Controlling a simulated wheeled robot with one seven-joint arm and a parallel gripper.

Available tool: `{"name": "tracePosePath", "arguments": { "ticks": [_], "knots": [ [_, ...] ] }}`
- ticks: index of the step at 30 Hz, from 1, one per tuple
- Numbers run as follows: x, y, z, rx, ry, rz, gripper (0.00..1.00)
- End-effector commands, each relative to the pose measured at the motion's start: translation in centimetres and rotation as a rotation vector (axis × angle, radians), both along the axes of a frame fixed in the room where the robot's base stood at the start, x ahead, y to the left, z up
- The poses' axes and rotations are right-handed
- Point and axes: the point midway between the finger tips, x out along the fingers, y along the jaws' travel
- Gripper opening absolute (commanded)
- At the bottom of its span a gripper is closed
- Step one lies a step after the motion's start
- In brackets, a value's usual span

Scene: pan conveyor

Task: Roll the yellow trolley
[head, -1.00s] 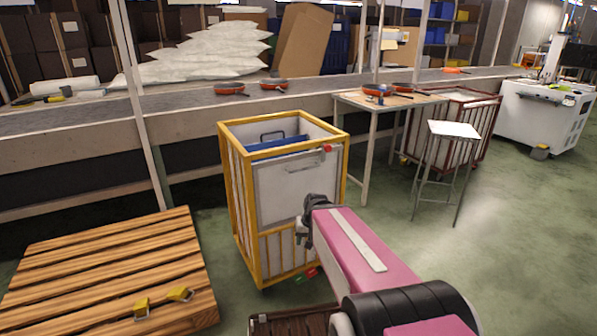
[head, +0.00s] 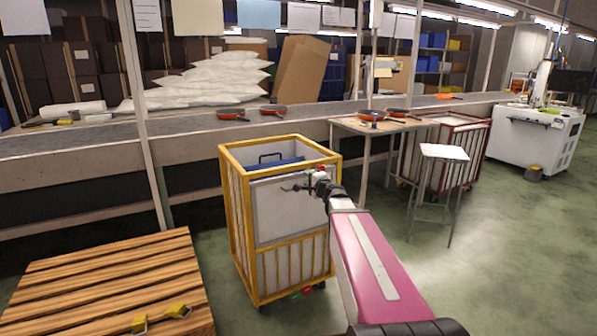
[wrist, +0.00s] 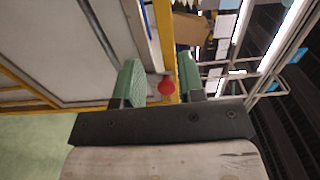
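The yellow trolley (head: 238,215) stands upright on the floor in the head view, a tall yellow frame with pale panels and an open top. A blue item (head: 282,164) shows inside it. My gripper (head: 302,182) is at the upper right of its front, just below the rim. In the wrist view the two green fingers of my gripper (wrist: 160,86) are apart. A red knob (wrist: 167,85) on the trolley shows in the gap between them. The trolley's white panel (wrist: 50,50) and yellow bars fill the left of that view. I cannot tell whether the fingers touch anything.
A wooden pallet (head: 105,285) lies at the front left, close to the trolley. The conveyor (head: 185,120) runs behind it. A small table (head: 350,125), a stool (head: 444,153) and a red-framed cart (head: 470,130) stand to the right. Green floor is clear at the front right.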

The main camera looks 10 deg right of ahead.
Motion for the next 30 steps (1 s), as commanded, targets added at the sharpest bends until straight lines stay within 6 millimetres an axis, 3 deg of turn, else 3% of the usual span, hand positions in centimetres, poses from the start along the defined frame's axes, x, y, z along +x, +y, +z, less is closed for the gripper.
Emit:
{"name": "tracePosePath", "arguments": {
  "ticks": [8,24,30],
  "knots": [
    [1.3,-0.2,0.4,0.027,-0.006,-0.019,0.36],
    [9.4,2.5,0.4,0.026,-0.006,-0.016,0.36],
    [10.6,2.9,0.4,0.026,-0.005,-0.018,0.36]
  ]
}}
